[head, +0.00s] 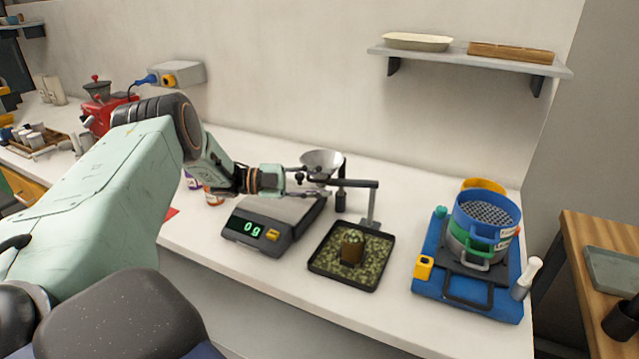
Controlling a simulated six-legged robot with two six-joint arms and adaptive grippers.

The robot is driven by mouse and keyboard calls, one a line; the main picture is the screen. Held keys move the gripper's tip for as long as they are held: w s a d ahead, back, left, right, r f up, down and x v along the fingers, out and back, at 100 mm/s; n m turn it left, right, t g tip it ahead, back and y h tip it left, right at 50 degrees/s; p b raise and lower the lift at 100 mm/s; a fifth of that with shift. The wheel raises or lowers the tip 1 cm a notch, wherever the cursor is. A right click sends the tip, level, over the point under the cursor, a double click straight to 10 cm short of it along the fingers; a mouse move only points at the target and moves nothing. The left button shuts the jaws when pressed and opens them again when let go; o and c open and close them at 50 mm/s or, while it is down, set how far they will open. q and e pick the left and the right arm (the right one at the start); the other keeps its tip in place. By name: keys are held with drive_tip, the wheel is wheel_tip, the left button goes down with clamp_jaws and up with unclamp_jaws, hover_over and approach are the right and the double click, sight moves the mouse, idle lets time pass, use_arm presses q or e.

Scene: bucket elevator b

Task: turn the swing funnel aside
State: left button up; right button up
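The swing funnel (322,160) is a pale metal cone. It sits on a dark bracket arm (352,183) held by a grey post (372,212) behind the black tray. My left gripper (318,183) reaches in from the left, just below and left of the funnel bowl. Its two thin fingers are spread apart, one above the other, near the funnel's lower part. I cannot tell whether they touch it. My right gripper is not in view.
A scale (268,225) reading 0 g stands under my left gripper. A black tray (374,283) of green grains with a brown cup (352,247) is in front of the post. A blue sieve shaker (425,290) stands right. A shelf (470,57) hangs above.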

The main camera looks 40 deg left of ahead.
use_arm(q)
drive_tip(key=v, duration=1.2)
